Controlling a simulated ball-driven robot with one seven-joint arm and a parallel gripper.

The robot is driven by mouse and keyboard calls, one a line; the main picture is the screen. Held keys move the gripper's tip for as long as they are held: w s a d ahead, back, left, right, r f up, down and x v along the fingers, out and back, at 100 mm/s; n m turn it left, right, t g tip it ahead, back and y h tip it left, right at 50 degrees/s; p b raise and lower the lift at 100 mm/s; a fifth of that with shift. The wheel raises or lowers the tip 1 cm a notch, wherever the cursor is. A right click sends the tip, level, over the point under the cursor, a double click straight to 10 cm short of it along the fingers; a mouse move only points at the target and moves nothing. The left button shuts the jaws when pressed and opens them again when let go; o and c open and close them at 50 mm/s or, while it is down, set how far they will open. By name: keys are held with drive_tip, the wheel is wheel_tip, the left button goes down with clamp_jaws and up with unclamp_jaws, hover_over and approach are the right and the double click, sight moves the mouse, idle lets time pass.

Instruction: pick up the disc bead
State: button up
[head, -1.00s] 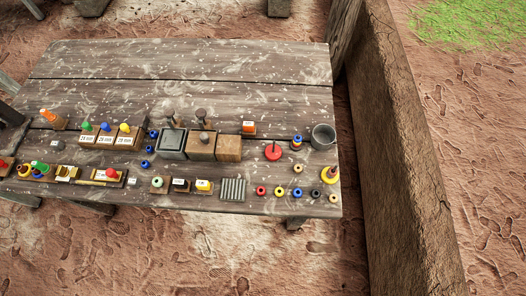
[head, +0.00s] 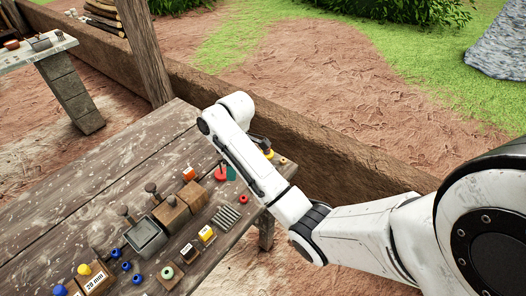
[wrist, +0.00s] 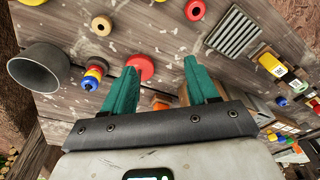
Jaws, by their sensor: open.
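Several small round beads lie on the wooden table; I cannot tell which is the disc bead. In the wrist view a beige ring bead (wrist: 101,25) and a red ring bead (wrist: 195,10) lie beyond the fingertips. A red disc (wrist: 140,67) shows between the fingers, near the left one. A red ring bead also shows in the head view (head: 244,198), as does the red disc (head: 221,172). My gripper (wrist: 160,66) has two teal fingers, apart, with nothing held between them. It hangs over the table's right end; my arm hides part of that area in the head view.
A grey cup (wrist: 38,68) and a blue, yellow and red stack (wrist: 93,76) stand left of the fingers. A ribbed grey plate (wrist: 232,33) lies right. Wooden blocks (head: 172,214) with upright pegs and a grey box (head: 145,237) stand along the table. A low mud wall (head: 330,165) runs behind.

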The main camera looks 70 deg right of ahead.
drive_tip(key=s+d+r+n+g+h, duration=0.1)
drive_tip(key=s+d+r, duration=0.15)
drive_tip(key=d, duration=0.65)
drive_tip(key=s+d+r, duration=0.1)
drive_tip(key=d+r, duration=0.2)
drive_tip(key=d, duration=0.5)
drive_tip(key=f, duration=0.4)
drive_tip(key=shift+s+d+f+b, duration=0.1)
drive_tip(key=shift+s+d+b, duration=0.1)
drive_tip(key=shift+b, duration=0.1)
drive_tip(key=shift+s+a+f+p, duration=0.1)
drive_tip(key=shift+a+f+p, duration=0.1)
drive_tip(key=shift+f, duration=1.2)
drive_tip(key=shift+s+a+f+p, duration=0.1)
drive_tip(key=shift+a+f, duration=0.05)
drive_tip(key=shift+f, duration=1.25)
drive_tip(key=shift+c, duration=0.3)
